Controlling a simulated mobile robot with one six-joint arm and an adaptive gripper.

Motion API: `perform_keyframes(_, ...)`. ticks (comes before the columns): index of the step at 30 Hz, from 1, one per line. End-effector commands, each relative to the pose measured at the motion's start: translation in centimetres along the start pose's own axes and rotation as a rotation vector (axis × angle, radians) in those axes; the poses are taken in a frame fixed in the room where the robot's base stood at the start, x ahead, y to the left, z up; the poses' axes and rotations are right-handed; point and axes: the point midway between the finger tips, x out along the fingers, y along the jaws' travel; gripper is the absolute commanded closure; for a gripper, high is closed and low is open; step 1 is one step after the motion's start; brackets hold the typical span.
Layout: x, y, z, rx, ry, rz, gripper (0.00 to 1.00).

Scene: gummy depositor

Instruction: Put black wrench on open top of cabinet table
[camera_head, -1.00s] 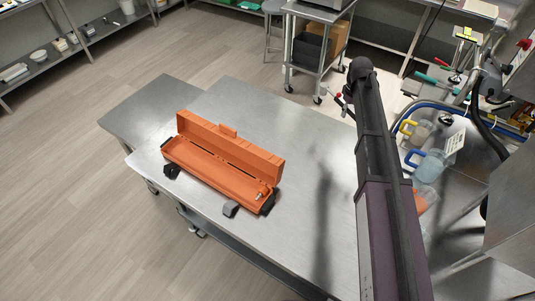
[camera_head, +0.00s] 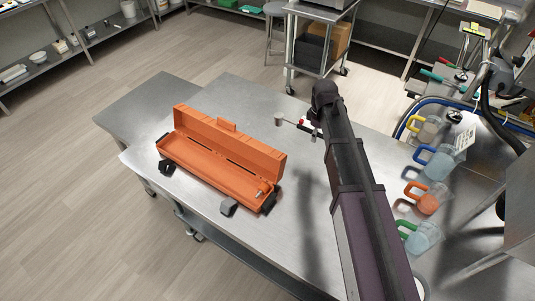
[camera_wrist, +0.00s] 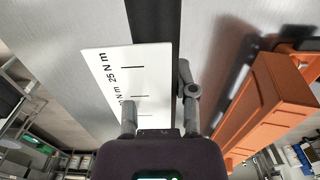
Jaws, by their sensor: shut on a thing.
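The black wrench (camera_wrist: 152,30) has a white scale plate (camera_wrist: 108,72) marked "25 N m" and passes between the fingers of my gripper (camera_wrist: 157,100) in the wrist view. The gripper is shut on it. In the head view my gripper (camera_head: 314,133) is partly hidden by my arm, and a thin part of the wrench (camera_head: 292,123) with a red spot sticks out to its left, over the steel table.
An open orange case (camera_head: 215,170) stands on the table to the left, close to the gripper in the wrist view (camera_wrist: 280,95). Several pitchers with coloured handles, one blue (camera_head: 435,160), stand at the right. A lower steel table (camera_head: 150,105) adjoins at the left.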

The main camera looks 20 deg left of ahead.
Motion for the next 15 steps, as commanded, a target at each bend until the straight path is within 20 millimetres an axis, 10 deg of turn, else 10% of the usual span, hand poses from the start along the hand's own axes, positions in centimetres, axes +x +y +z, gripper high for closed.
perform_keyframes(15,0.89,0.03,-0.01,0.000,0.000,0.000,1.00)
